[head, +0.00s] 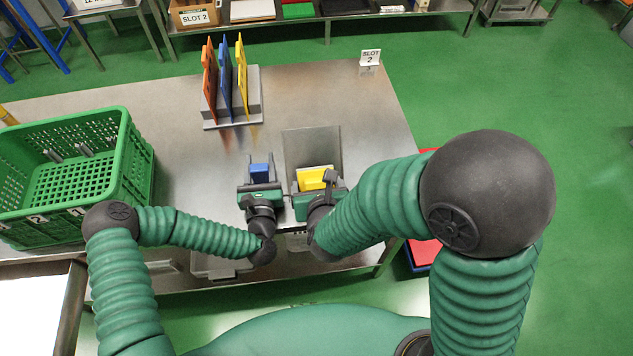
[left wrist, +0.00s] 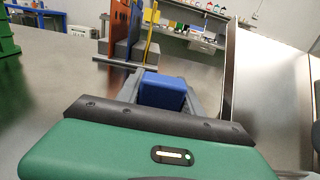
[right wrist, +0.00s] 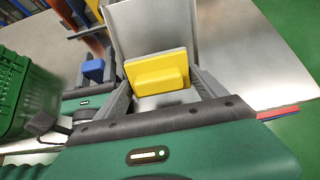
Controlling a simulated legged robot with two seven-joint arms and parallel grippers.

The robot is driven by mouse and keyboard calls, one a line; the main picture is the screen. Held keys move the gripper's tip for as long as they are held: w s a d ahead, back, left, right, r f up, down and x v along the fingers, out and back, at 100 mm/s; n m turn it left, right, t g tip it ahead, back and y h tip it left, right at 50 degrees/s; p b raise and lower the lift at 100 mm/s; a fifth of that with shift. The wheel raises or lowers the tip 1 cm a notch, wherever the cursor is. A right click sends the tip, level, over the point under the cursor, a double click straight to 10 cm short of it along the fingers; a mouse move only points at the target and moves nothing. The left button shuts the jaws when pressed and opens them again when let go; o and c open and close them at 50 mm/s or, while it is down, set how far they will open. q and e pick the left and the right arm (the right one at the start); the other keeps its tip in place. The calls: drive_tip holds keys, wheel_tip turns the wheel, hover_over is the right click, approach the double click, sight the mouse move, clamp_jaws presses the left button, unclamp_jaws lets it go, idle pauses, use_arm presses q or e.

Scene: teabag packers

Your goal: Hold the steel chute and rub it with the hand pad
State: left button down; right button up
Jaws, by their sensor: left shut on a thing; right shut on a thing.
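The steel chute (head: 313,143) is a bare metal trough on the steel table. It also shows in the right wrist view (right wrist: 150,25), and its upright side wall in the left wrist view (left wrist: 229,65). My left gripper (head: 260,174) is shut on a blue block (left wrist: 162,90) just left of the chute; I cannot tell whether the block is joined to it. My right gripper (head: 315,182) is shut on the hand pad (right wrist: 160,76), a yellow block with a pale layer under it, at the chute's near end. I cannot tell whether the pad's underside touches the steel.
A grey rack (head: 232,112) with orange, blue and yellow boards stands behind my left gripper. A green crate (head: 140,150) stands at the left. The table right of the chute is clear.

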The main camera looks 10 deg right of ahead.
use_arm(q)
drive_tip(key=c, duration=0.7)
unclamp_jaws()
drive_tip(key=s, duration=1.1)
drive_tip(key=shift+s+a+f, duration=0.1)
drive_tip(key=shift+s+a, duration=0.1)
drive_tip(key=shift+s, duration=0.3)
